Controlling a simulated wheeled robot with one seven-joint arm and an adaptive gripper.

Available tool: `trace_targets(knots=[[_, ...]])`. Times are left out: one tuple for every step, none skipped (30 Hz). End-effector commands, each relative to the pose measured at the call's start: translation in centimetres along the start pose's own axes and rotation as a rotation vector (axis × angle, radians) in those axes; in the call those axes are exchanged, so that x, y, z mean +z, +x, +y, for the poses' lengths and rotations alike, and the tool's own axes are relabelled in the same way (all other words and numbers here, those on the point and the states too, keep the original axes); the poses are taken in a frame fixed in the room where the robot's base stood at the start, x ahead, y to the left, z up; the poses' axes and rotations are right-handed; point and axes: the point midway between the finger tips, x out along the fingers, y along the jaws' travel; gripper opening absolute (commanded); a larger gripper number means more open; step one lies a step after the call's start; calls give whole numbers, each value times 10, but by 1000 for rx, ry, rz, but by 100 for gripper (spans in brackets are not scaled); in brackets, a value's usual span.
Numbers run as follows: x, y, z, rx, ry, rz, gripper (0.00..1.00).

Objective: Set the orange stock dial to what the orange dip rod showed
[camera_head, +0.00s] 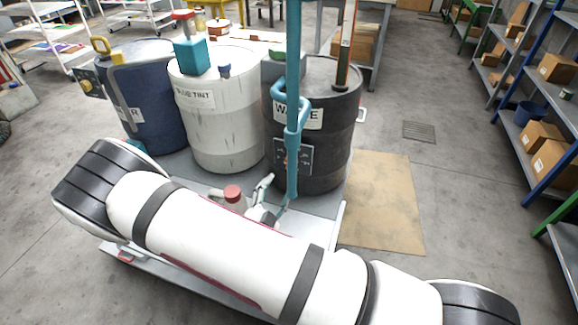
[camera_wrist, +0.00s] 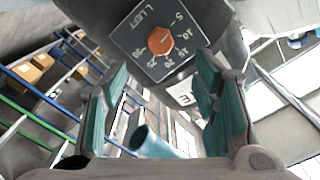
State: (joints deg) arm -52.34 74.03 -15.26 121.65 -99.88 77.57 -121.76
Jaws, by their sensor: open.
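The orange stock dial (camera_wrist: 160,41) is a round orange knob on a dark plate in the wrist view. White numbers from 5 to 30 run around it, beside the word LEFT. I cannot tell clearly where its mark points. In the head view the plate (camera_head: 300,157) is on the front of the black WASTE drum (camera_head: 331,108). My gripper (camera_wrist: 160,100) is open, its teal fingers spread wide, below the knob in the wrist view and not touching it. A tall reddish-brown rod (camera_head: 346,42) stands upright at the black drum's top; its markings are too small to read.
A white drum (camera_head: 222,125) and a blue drum (camera_head: 158,105) stand left of the black one on a pale platform. A teal pipe (camera_head: 292,120) rises before the black drum. Shelves with boxes (camera_head: 540,135) line the right; a tan mat (camera_head: 382,200) lies on the floor.

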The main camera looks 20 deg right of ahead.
Motion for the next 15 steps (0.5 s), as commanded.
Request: trace_targets(knots=[[-1, 11, 1, 3, 2, 4, 54], [0, 17, 1, 3, 2, 4, 54], [0, 25, 1, 3, 3, 4, 54], [-1, 31, 1, 3, 3, 4, 54], [-1, 37, 1, 3, 3, 5, 54], [-1, 45, 1, 3, 3, 5, 54], [-1, 51, 1, 3, 3, 5, 54], [-1, 57, 1, 3, 3, 4, 54], [-1, 64, 1, 4, 4, 5, 54], [0, 70, 1, 3, 3, 4, 54], [-1, 75, 1, 4, 3, 4, 54], [-1, 81, 1, 4, 3, 4, 54], [-1, 86, 1, 3, 3, 3, 54], [0, 90, 1, 2, 3, 3, 54], [0, 94, 1, 3, 3, 3, 54]])
